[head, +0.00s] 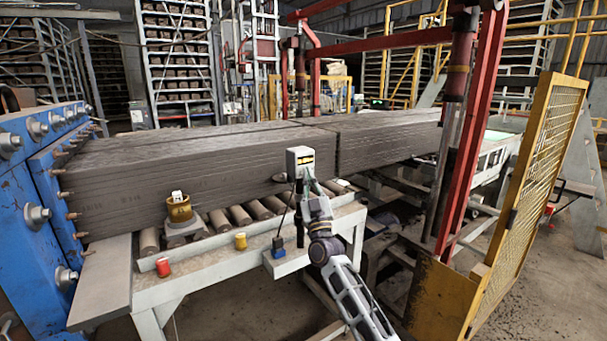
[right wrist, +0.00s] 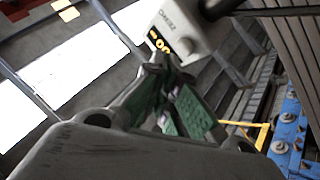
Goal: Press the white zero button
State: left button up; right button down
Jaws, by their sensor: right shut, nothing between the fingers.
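A white gauge box (head: 300,154) with an amber display stands in front of the grey clay column in the head view. In the right wrist view the same white box (right wrist: 200,28) is close, with dark "ZERO" lettering on its face and the lit amber display beside it. My right gripper (head: 308,178) is just below and right of the box. In the right wrist view its fingertips (right wrist: 166,62) are together and empty, near the display; contact cannot be told. My left gripper is not in view.
A metal table (head: 215,278) with rollers lies under the clay column (head: 200,165). A yellow mesh gate (head: 535,170) stands at the right.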

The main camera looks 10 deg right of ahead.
jog(key=shift+s, duration=0.1)
jog(key=s+p, duration=0.1)
jog(key=s+d+p, duration=0.1)
jog(key=s, duration=0.2)
jog(key=shift+s+d+p, duration=0.3)
jog(key=shift+d+p, duration=0.05)
jog(key=shift+p, duration=0.05)
dwell(0.8)
